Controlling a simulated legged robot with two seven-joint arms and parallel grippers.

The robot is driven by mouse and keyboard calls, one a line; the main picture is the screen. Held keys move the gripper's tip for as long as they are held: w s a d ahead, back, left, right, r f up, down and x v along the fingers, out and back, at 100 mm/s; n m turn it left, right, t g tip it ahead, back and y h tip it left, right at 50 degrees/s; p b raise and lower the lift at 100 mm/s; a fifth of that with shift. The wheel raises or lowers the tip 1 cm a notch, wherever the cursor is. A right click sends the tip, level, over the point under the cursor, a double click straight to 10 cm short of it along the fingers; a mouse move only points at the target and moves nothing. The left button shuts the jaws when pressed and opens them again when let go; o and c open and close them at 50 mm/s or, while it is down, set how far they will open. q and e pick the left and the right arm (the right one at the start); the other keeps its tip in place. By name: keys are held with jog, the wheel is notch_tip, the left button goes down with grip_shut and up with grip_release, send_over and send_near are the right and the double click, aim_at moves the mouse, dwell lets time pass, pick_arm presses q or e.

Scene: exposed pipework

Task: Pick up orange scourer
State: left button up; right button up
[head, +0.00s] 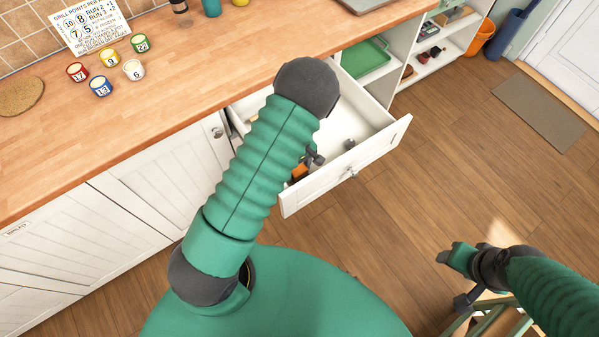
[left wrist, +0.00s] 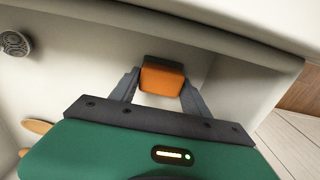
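The orange scourer (left wrist: 162,76) is a small orange block with a darker top face. In the left wrist view it sits between the fingertips of my left gripper (left wrist: 161,84), with a finger close against each side. The gripper looks shut on it. In the head view, a bit of orange (head: 299,172) shows inside the open drawer, beside my left arm, which hides most of the gripper. My right gripper (head: 462,276) is low at the right, away from the drawer, and its finger gap is unclear.
The white drawer (head: 385,145) is pulled out, and its walls surround the left gripper. A small grey item (head: 349,144) lies in it. The wooden counter (head: 180,80) above holds several coloured numbered candles. Open shelves with a green tray (head: 365,57) stand beyond.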

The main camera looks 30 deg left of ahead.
aim_at(299, 169)
pick_arm(q)
jog(key=shift+a+f, duration=0.1)
jog(key=shift+a, duration=0.05)
jog(key=c, duration=0.5)
jog(key=shift+c, duration=0.6)
jog(key=shift+d, duration=0.5)
jog(key=shift+w+r, duration=0.1)
jog(key=shift+r, duration=0.4)
jog(key=r, duration=0.5)
jog(key=r+p, duration=0.1)
jog(key=r, duration=0.2)
jog(key=shift+a+r, duration=0.25)
jog(key=shift+a, duration=0.05)
jog(key=shift+r, duration=0.35)
jog(key=shift+d, duration=0.2)
